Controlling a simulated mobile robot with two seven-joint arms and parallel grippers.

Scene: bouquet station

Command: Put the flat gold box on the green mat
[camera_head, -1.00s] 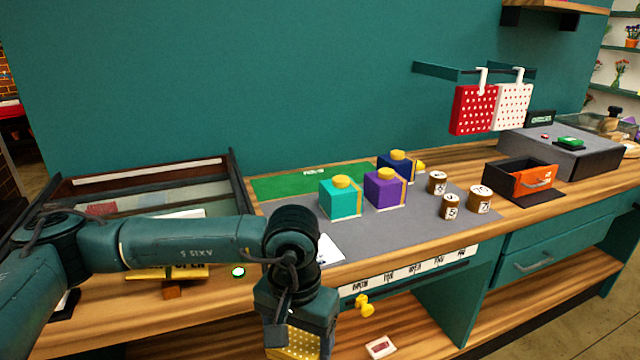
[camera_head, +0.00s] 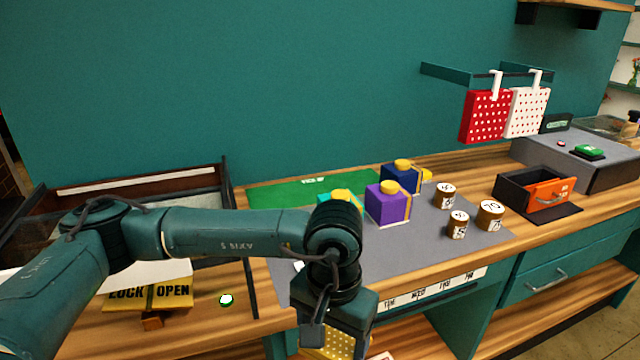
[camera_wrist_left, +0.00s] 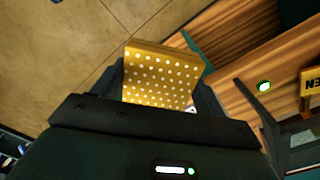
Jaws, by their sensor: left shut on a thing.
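The flat gold box (camera_wrist_left: 160,78) has white dots. My left gripper (camera_wrist_left: 158,92) is shut on it in the left wrist view. In the head view the gold box (camera_head: 335,343) hangs below my left wrist at the bottom edge, in front of the counter; the fingers there are mostly hidden. The green mat (camera_head: 275,194), with white lettering, lies at the back of the counter against the teal wall. My arm and a cyan box partly cover its front side. The right gripper is not in view.
Cyan (camera_head: 341,196), purple (camera_head: 386,205) and dark blue (camera_head: 399,178) boxes with yellow tops stand on the grey mat (camera_head: 420,232) beside the green mat. Several numbered brown cylinders (camera_head: 490,214) and an orange-fronted drawer (camera_head: 548,193) stand to the right. An open case (camera_head: 140,183) is at left.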

